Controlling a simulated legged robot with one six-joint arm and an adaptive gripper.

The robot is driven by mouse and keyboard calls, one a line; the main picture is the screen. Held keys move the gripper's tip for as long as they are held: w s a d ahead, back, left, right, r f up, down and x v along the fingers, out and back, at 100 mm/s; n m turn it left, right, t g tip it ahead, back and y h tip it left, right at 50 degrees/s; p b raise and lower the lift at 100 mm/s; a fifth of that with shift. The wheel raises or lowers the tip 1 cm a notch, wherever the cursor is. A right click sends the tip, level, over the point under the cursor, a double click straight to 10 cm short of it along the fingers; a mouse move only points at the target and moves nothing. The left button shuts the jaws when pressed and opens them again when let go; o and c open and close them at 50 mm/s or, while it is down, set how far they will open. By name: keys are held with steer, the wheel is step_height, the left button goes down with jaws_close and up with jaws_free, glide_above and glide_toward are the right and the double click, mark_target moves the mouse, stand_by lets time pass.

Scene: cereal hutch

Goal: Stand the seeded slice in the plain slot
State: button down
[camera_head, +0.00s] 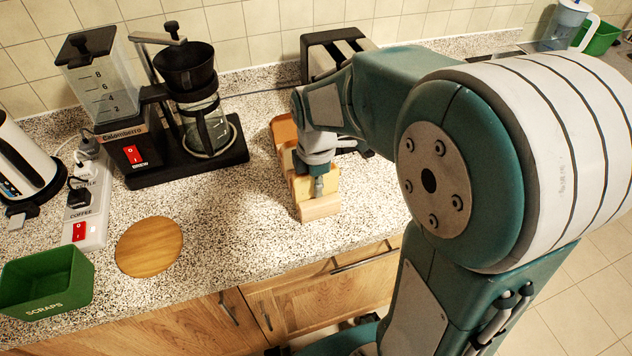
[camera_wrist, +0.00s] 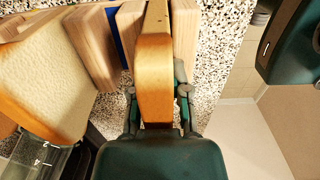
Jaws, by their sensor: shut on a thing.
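A wooden rack (camera_head: 320,209) stands on the counter, partly hidden by my arm. In the wrist view its upright wooden dividers (camera_wrist: 91,48) show, with a blue strip (camera_wrist: 114,36) in one gap. My gripper (camera_head: 318,186) is shut on a bread slice (camera_wrist: 154,78), seen crust edge-on between the fingers. The far end of this slice lies between two dividers, in the gap beside the blue one. I cannot tell whether it rests on the bottom, and no seeds show on its crust. Another pale slice (camera_wrist: 48,75) with brown crust stands at the left in the wrist view.
A black toaster (camera_head: 325,48) stands behind the rack. A coffee maker (camera_head: 190,115), a kettle (camera_head: 22,160) and a power strip (camera_head: 90,205) are left. A round wooden board (camera_head: 149,247) and a green scraps bin (camera_head: 48,283) lie front left. Counter between board and rack is clear.

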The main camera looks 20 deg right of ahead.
steer(key=shift+f, duration=0.2)
steer(key=c, duration=0.6)
jaws_free()
steer(key=shift+r, duration=0.1)
steer(key=r, duration=0.9)
steer(key=shift+w+r, duration=0.3)
steer(key=shift+r, duration=0.05)
steer(key=shift+s+r, duration=0.1)
steer(key=shift+r, duration=0.4)
steer(key=s+m+t, duration=0.2)
steer(key=s+m, duration=0.2)
steer(key=m, duration=0.2)
steer(key=s+m+t, duration=0.1)
steer(key=s+m, duration=0.4)
steer(key=m, duration=0.1)
steer(key=s+r+m+t, duration=0.1)
steer(key=s+m+t, duration=0.1)
steer(key=s+m, duration=0.3)
steer(key=shift+s+a+m+t, duration=0.1)
steer(key=shift+s+m+t, duration=0.2)
steer(key=shift+m, duration=0.2)
